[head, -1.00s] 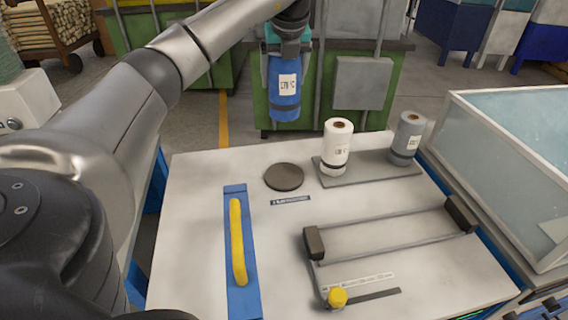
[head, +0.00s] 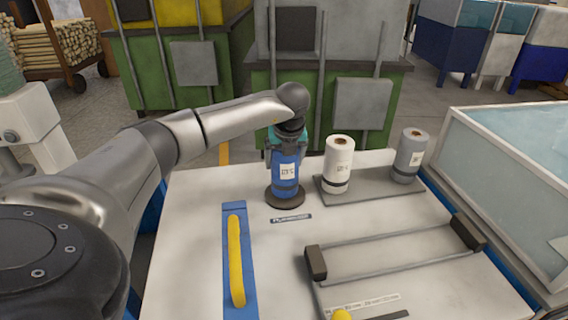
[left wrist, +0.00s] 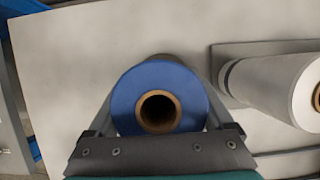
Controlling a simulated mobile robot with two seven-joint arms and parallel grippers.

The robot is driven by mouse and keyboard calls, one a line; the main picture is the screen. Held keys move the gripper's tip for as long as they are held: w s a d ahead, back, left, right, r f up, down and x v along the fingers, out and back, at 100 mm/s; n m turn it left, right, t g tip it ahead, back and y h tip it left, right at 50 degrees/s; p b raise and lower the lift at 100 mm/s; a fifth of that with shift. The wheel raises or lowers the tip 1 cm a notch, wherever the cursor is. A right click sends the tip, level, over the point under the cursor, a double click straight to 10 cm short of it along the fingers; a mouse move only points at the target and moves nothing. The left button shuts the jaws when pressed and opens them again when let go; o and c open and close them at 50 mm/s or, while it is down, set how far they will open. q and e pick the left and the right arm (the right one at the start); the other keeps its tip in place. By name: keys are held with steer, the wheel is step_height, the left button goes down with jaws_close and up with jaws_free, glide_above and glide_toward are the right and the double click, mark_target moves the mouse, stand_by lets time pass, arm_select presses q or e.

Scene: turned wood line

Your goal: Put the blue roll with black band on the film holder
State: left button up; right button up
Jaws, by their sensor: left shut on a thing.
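The blue roll with black band (head: 286,182) is upright, with a white label on its side. My left gripper (head: 286,154) is shut on its upper part from above. In the left wrist view the roll (left wrist: 126,98) shows its brown core end-on between the fingers. The film holder, a dark round disc (head: 270,197), lies on the table directly under the roll. The roll's lower end is over the disc; whether it touches cannot be told. My right gripper is not in view.
A white roll (head: 338,160) and a grey roll (head: 409,155) stand on a grey plate right of the disc. A blue strip with a yellow handle (head: 236,260) lies front left. A dark-ended frame (head: 315,262) is front right. A glass-topped case (head: 520,170) borders the table.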

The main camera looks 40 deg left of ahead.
arm_select(q)
steer(key=shift+f, duration=0.4)
steer(key=shift+r, duration=0.1)
steer(key=o, duration=1.3)
steer(key=shift+d+r, duration=0.1)
steer(key=shift+r, duration=0.25)
steer(key=p+v, duration=0.1)
steer(key=v, duration=1)
steer(key=shift+s+d+r, duration=0.1)
